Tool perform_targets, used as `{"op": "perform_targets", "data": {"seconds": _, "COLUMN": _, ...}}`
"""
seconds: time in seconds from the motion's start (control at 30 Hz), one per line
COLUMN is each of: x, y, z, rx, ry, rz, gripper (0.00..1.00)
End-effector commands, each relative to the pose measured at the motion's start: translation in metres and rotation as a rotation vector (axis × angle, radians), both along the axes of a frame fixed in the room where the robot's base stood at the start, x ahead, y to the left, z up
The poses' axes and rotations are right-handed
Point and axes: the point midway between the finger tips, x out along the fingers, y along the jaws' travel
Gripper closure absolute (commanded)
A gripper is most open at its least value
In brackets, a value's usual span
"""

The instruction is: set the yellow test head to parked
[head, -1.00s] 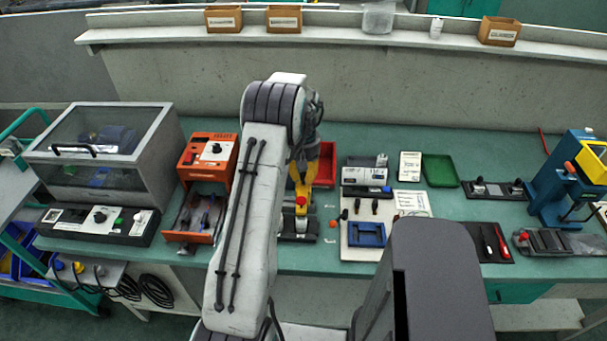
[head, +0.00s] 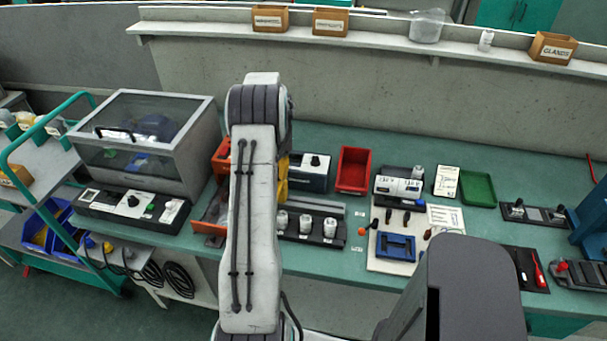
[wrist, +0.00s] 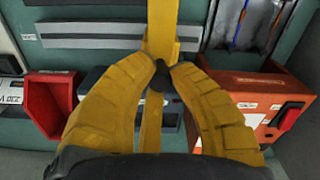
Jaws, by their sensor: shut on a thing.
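The yellow test head (wrist: 161,28) shows in the wrist view as an upright yellow bar at the top middle, in front of pale rails. My gripper (wrist: 162,74) has its two yellow fingers closed together at the lower end of this bar, around a small dark part. Further yellow shows between the fingers below. In the head view my arm hides most of the gripper and test head; only a yellow strip shows at the arm's right edge, and I cannot tell which of the two it is.
In the head view a black panel with white knobs (head: 306,236) lies right of my arm. A red bin (head: 354,170) stands behind it. An orange box (wrist: 255,98) is close on the wrist view's right. The blue fixture (head: 396,247) lies farther right.

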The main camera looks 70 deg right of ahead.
Motion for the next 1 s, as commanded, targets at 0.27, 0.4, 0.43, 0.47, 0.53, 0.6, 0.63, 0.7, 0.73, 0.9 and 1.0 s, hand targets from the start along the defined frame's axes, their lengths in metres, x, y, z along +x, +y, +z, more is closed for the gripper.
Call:
{"op": "perform_targets", "data": {"seconds": 0.27, "x": 0.039, "y": 0.003, "z": -0.001, "rx": 0.002, "ry": 0.001, "rz": 0.001, "gripper": 1.0}}
{"op": "perform_targets", "data": {"seconds": 0.4, "x": 0.045, "y": 0.003, "z": -0.002, "rx": 0.002, "ry": 0.001, "rz": 0.0, "gripper": 1.0}}
{"op": "perform_targets", "data": {"seconds": 0.43, "x": 0.046, "y": 0.003, "z": -0.002, "rx": 0.001, "ry": 0.0, "rz": 0.0, "gripper": 1.0}}
{"op": "perform_targets", "data": {"seconds": 0.47, "x": 0.047, "y": 0.003, "z": -0.002, "rx": 0.001, "ry": 0.0, "rz": 0.0, "gripper": 1.0}}
{"op": "perform_targets", "data": {"seconds": 0.53, "x": 0.047, "y": 0.003, "z": -0.002, "rx": 0.001, "ry": 0.0, "rz": 0.001, "gripper": 1.0}}
{"op": "perform_targets", "data": {"seconds": 0.6, "x": 0.047, "y": 0.003, "z": -0.002, "rx": 0.0, "ry": 0.0, "rz": 0.001, "gripper": 1.0}}
{"op": "perform_targets", "data": {"seconds": 0.63, "x": 0.047, "y": 0.003, "z": -0.002, "rx": 0.0, "ry": 0.0, "rz": 0.002, "gripper": 1.0}}
{"op": "perform_targets", "data": {"seconds": 0.7, "x": 0.048, "y": 0.003, "z": -0.002, "rx": -0.001, "ry": 0.0, "rz": 0.002, "gripper": 1.0}}
{"op": "perform_targets", "data": {"seconds": 0.73, "x": 0.048, "y": 0.003, "z": -0.002, "rx": -0.001, "ry": 0.0, "rz": 0.003, "gripper": 1.0}}
{"op": "perform_targets", "data": {"seconds": 0.9, "x": 0.047, "y": 0.003, "z": -0.001, "rx": 0.0, "ry": 0.0, "rz": 0.002, "gripper": 0.68}}
{"op": "perform_targets", "data": {"seconds": 1.0, "x": 0.047, "y": 0.003, "z": -0.001, "rx": 0.0, "ry": 0.0, "rz": 0.001, "gripper": 0.59}}
